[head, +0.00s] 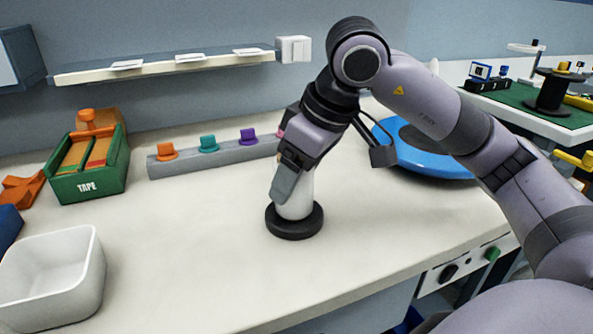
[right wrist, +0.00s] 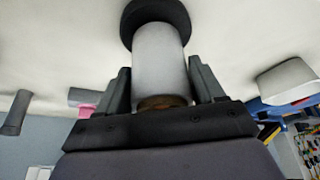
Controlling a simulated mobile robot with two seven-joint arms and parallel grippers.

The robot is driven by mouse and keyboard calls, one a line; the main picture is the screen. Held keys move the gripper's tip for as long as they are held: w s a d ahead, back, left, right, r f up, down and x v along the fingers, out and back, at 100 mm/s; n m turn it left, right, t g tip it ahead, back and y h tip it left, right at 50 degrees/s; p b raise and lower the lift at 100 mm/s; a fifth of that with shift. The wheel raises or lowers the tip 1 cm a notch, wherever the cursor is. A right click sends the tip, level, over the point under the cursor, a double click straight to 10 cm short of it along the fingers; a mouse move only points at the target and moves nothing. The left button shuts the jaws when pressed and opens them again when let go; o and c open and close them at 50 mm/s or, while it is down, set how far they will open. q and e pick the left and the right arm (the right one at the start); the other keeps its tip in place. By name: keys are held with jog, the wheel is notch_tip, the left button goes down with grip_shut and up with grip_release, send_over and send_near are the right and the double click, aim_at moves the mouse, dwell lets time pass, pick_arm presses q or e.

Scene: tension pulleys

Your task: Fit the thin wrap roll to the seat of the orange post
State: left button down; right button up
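A white wrap roll (head: 295,200) stands upright on a round black base (head: 294,221) on the bench. The right wrist view shows the roll (right wrist: 160,60) with a brown core end (right wrist: 160,102) nearest the camera. My right gripper (head: 287,185) points down at the roll, one finger on each side of it (right wrist: 160,80); I cannot tell whether the fingers touch it. A small orange post (head: 167,151) sits at the left end of a grey rail behind; its seat is too small to make out. My left gripper is not in view.
The grey rail (head: 205,161) also carries teal (head: 208,144), purple (head: 248,136) and pink pieces. A green tape box (head: 93,184) and a white bin (head: 52,280) stand at left. A blue disc (head: 425,155) lies behind my arm. The bench between rail and bin is clear.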

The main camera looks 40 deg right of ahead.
jog(key=o, duration=0.4)
jog(key=shift+f, duration=0.25)
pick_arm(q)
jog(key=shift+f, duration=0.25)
pick_arm(e)
jog(key=shift+r, duration=0.1)
jog(key=shift+r, duration=0.35)
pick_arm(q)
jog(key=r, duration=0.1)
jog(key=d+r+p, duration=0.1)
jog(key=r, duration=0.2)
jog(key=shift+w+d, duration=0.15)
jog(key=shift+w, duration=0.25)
pick_arm(e)
jog(key=v, duration=0.6)
jog(key=shift+s+d+r, duration=0.1)
jog(key=shift+s+r, duration=0.15)
